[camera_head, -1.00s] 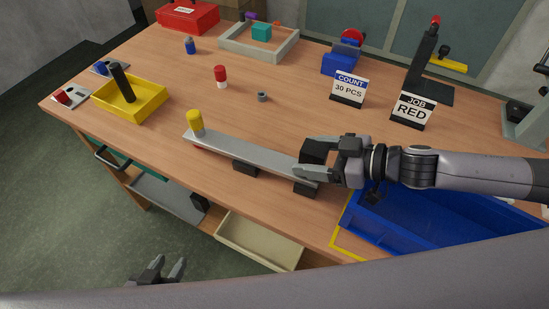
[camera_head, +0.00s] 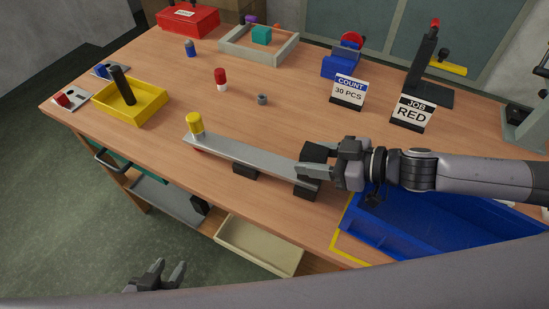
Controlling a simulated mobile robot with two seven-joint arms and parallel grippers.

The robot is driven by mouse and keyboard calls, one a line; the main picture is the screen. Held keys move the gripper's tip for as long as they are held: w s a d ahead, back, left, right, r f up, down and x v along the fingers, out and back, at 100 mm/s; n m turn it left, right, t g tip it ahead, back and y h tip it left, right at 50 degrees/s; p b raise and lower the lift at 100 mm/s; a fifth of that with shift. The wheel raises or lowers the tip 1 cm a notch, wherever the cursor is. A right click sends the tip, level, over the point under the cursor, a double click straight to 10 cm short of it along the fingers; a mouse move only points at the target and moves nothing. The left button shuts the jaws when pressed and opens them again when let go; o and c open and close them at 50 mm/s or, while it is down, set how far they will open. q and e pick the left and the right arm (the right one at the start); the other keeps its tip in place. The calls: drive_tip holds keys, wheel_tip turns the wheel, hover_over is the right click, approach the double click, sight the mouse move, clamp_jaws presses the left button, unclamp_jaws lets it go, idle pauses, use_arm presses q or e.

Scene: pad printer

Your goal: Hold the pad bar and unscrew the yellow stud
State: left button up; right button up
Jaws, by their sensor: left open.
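The pad bar (camera_head: 250,153) is a long grey bar running across the front of the table, resting on black supports. The yellow stud (camera_head: 195,123) stands upright at its left end. My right gripper (camera_head: 318,165) is at the bar's right end, with one grey finger along the near side and a black block above it. Whether its fingers press on the bar or the block cannot be made out. My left gripper (camera_head: 163,274) is open and empty, low in front of the table, well away from the stud.
A yellow tray (camera_head: 155,110) with a black upright handle stands left of the stud. A red-and-white stud (camera_head: 221,79) and a small grey ring (camera_head: 262,99) lie behind the bar. A blue bin (camera_head: 410,225) is at the front right. JOB RED (camera_head: 413,113) and COUNT (camera_head: 348,92) signs stand behind.

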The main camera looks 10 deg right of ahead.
clamp_jaws()
